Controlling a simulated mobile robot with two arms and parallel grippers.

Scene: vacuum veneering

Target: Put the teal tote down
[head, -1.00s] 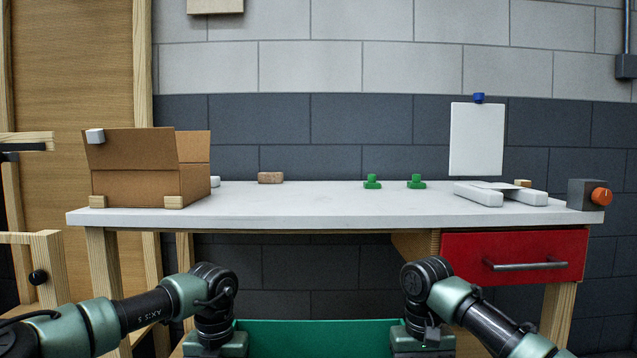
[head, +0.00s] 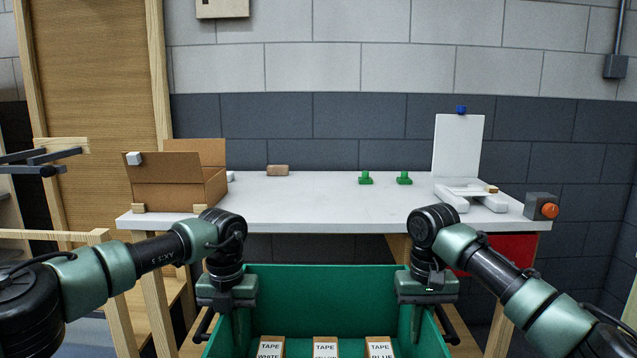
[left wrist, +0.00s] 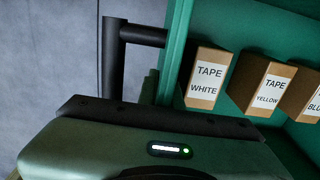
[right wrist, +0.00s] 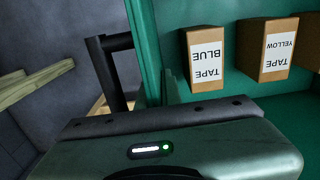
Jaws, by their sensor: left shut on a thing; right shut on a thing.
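The teal tote (head: 320,283) hangs between my two arms at the bottom of the head view, in front of the white table. Three cardboard tape boxes stand inside it, labelled white (head: 270,347), yellow (head: 325,347) and blue (head: 379,348). My left gripper (head: 238,318) is shut on the tote's left side, and my right gripper (head: 415,315) is shut on its right side. The fingertips are partly hidden. The tote wall shows in the left wrist view (left wrist: 178,60) and in the right wrist view (right wrist: 145,50), beside a black side handle in each. The tote's underside is out of view.
The white table (head: 300,200) stands beyond the tote. The table's middle is largely bare.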

